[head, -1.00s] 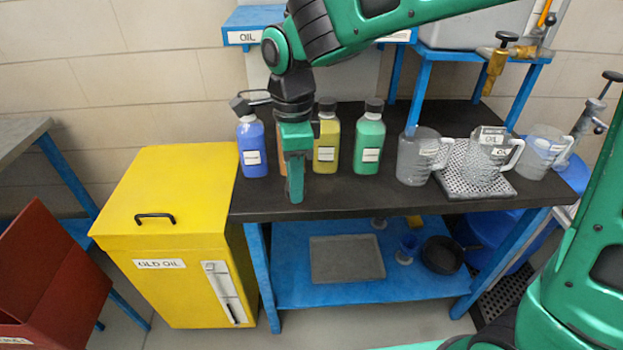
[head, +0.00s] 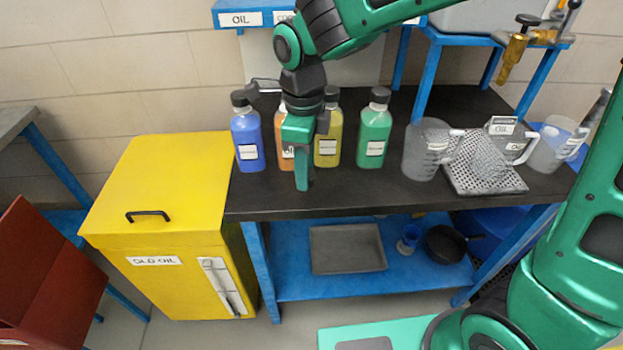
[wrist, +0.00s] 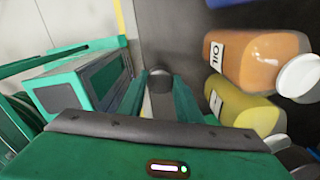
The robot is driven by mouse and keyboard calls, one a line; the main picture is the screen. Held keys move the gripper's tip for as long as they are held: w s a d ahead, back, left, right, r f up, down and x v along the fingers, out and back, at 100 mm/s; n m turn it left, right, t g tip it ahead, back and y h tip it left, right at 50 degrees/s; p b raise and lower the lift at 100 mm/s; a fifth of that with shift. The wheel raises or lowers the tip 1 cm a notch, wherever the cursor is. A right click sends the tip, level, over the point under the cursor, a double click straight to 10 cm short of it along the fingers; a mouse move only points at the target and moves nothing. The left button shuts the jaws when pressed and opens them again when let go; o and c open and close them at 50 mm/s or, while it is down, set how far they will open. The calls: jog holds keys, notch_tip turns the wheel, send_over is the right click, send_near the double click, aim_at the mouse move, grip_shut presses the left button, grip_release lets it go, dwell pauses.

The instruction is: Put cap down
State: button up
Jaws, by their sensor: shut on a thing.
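A dark cap (wrist: 160,78) sits between the two fingertips of my gripper (wrist: 162,84) in the wrist view; the jaws are shut on it. In the head view my gripper (head: 301,184) points down in front of the orange bottle (head: 285,150), near the front edge of the dark bench top (head: 400,196). The cap cannot be made out there. The orange bottle is partly hidden by my gripper; in the wrist view (wrist: 262,62) its white neck is bare.
A blue bottle (head: 247,140) stands left of my gripper; yellow (head: 328,145) and green (head: 375,135) bottles stand right. Clear jugs (head: 424,150) and a perforated tray (head: 480,175) are further right. The yellow bin (head: 150,200) adjoins the bench. The front strip of bench is bare.

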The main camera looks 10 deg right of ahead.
aim_at(313, 192)
jog(key=shift+w+d+f, duration=0.8)
jog(key=shift+w+d, duration=0.05)
jog(key=shift+d, duration=0.05)
jog(key=shift+f, duration=1.95)
jog(key=o, duration=1)
jog(key=shift+f, duration=0.1)
notch_tip(313, 192, up, 12)
